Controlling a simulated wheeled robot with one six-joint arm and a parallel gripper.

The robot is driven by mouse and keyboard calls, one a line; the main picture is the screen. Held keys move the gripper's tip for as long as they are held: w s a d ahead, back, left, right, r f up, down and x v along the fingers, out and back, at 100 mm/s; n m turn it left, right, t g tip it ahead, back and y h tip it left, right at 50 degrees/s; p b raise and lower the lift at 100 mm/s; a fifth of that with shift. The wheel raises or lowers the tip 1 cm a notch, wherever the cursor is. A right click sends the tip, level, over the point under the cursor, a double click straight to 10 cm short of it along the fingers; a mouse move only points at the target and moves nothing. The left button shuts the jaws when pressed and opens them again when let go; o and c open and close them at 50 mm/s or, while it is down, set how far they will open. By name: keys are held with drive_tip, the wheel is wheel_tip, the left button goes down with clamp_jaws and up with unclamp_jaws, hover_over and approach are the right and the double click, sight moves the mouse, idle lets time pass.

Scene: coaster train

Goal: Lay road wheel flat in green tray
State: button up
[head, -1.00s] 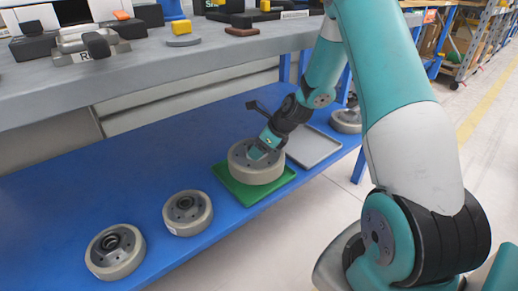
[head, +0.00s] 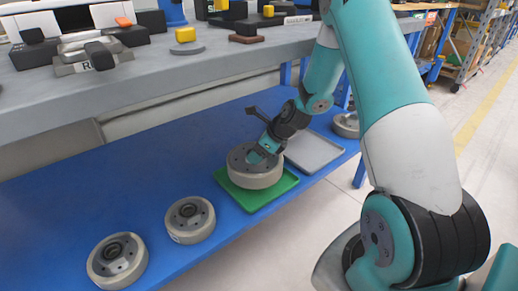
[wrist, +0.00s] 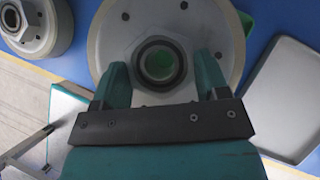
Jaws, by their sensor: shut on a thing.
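The road wheel (head: 254,176), a grey disc with a beige rim and a hub hole, is at the green tray (head: 257,199) on the blue lower shelf. It looks level, but I cannot tell whether it rests on the tray floor. My gripper (head: 257,156) is on the wheel's upper side. In the wrist view my gripper (wrist: 166,92) has its two fingers on either side of the hub of the wheel (wrist: 226,38), shut on it. A bit of green shows through the hub hole, and the wheel covers much of the tray.
Two other wheels, one at the middle (head: 190,219) and one at the left (head: 117,261), lie on the blue shelf (head: 90,205). A grey tray (head: 314,152) is right of the green one, with another wheel (head: 346,125) behind it. The grey worktop (head: 130,83) overhangs the shelf's back.

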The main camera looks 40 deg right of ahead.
drive_tip(key=shift+w+f+b, duration=0.1)
drive_tip(key=shift+f+b, duration=0.4)
drive_tip(key=shift+f, duration=1.1)
drive_tip(key=shift+f, duration=0.35)
drive_tip(key=o, duration=1.8)
drive_tip(key=shift+c, duration=0.2)
drive_tip(key=shift+o, duration=0.2)
drive_tip(key=shift+s+f, duration=0.3)
drive_tip(key=shift+f, duration=0.05)
drive_tip(key=p+v, duration=0.6)
drive_tip(key=v, duration=1.1)
drive_tip(key=shift+r, duration=0.45)
